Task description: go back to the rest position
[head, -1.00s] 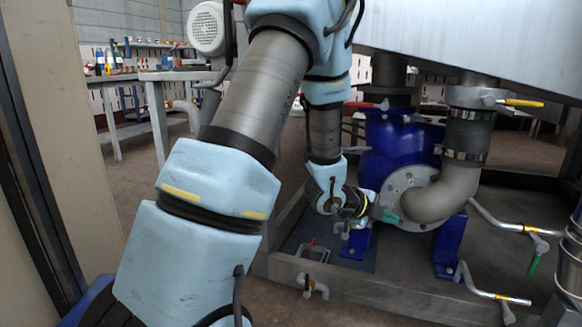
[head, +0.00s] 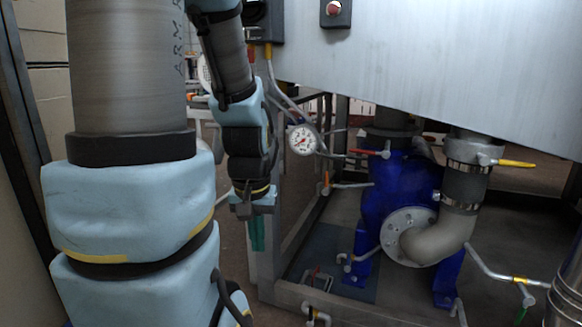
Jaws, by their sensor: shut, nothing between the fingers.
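My gripper (head: 257,234) hangs at the end of my arm, left of the middle in the head view. Its green fingers point straight down and are shut, with nothing between them. It is in front of the left corner of the metal frame and apart from the blue pump (head: 385,200).
A pressure gauge (head: 302,140) and thin pipes are just right of my wrist. A large grey tank (head: 430,70) overhangs the upper right. A grey elbow pipe (head: 440,235) and valve handles with a yellow lever (head: 517,163) stand at the right. A pale wall panel (head: 20,220) is at the far left.

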